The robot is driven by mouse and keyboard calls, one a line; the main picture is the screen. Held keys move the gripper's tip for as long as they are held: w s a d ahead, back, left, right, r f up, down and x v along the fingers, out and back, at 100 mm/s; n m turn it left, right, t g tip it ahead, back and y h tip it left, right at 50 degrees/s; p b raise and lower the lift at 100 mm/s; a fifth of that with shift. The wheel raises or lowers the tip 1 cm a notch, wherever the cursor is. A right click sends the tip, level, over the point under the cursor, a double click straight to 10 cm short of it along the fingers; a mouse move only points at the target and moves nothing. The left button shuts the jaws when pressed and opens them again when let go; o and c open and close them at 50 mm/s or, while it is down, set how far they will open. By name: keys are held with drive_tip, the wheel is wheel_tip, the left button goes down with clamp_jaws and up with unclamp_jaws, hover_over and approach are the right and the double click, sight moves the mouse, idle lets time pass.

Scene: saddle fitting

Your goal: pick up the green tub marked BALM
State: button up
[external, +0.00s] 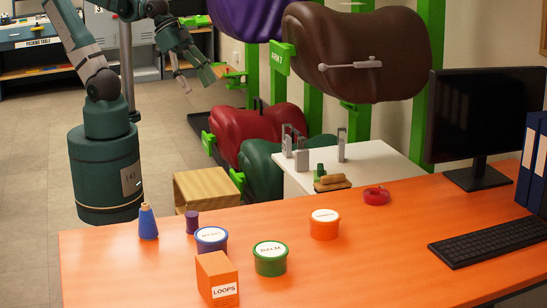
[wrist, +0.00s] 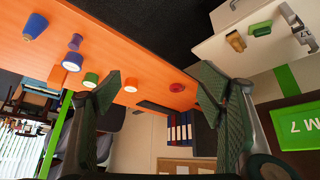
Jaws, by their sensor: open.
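The green tub marked BALM (external: 270,262) stands upright on the orange table, with a white lid, near the front middle. The wrist view shows what seems to be the same tub (wrist: 90,79), small and beside the left finger. My gripper (external: 193,76) is open and empty, raised well behind the table and far from the tub. In the wrist view my gripper's two fingers (wrist: 158,92) are spread wide with nothing between them close by.
A blue tub (external: 211,241) and an orange LOOPS box (external: 217,281) stand left of the green tub. An orange tub (external: 325,226) is behind it to the right. A blue cone (external: 148,222), purple spool (external: 192,221) and red tape roll (external: 376,195) are also on the table (external: 360,260).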

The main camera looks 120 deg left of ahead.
drive_tip(key=w+d+m+g+h, duration=0.1)
drive_tip(key=w+d+m+h, duration=0.1)
drive_tip(key=w+d, duration=0.45)
drive_tip(key=w+d+m+h, duration=0.15)
drive_tip(key=w+d, duration=0.25)
drive_tip(key=w, duration=0.5)
drive_tip(key=m+g+h, duration=0.2)
drive_tip(key=m+h, duration=0.4)
drive_tip(key=m, duration=0.1)
hover_over(273, 244)
drive_tip(key=s+a, duration=0.7)
drive_tip(key=a, duration=0.6)
wheel_tip(273, 244, down, 12)
drive_tip(key=w+d+f+m+h, duration=0.1)
drive_tip(key=w+d+f, duration=0.1)
drive_tip(key=f, duration=0.2)
drive_tip(key=w+d+f+m+h, duration=0.1)
drive_tip(key=w+d+f, duration=0.1)
drive_tip(key=d+f, duration=0.1)
drive_tip(key=w+d+f+m+g+h, duration=0.1)
drive_tip(key=w+d+f+m, duration=0.1)
drive_tip(key=f, duration=0.2)
drive_tip(key=shift+d+f+b, duration=0.2)
drive_tip(key=shift+f+b, duration=0.1)
drive_tip(key=shift+d+f+m+h, duration=0.25)
drive_tip(key=shift+f, duration=0.2)
drive_tip(key=shift+x, duration=1.3)
drive_tip(key=shift+b, duration=0.3)
drive_tip(key=shift+b+x, duration=0.75)
drive_tip(key=shift+x, duration=1.8)
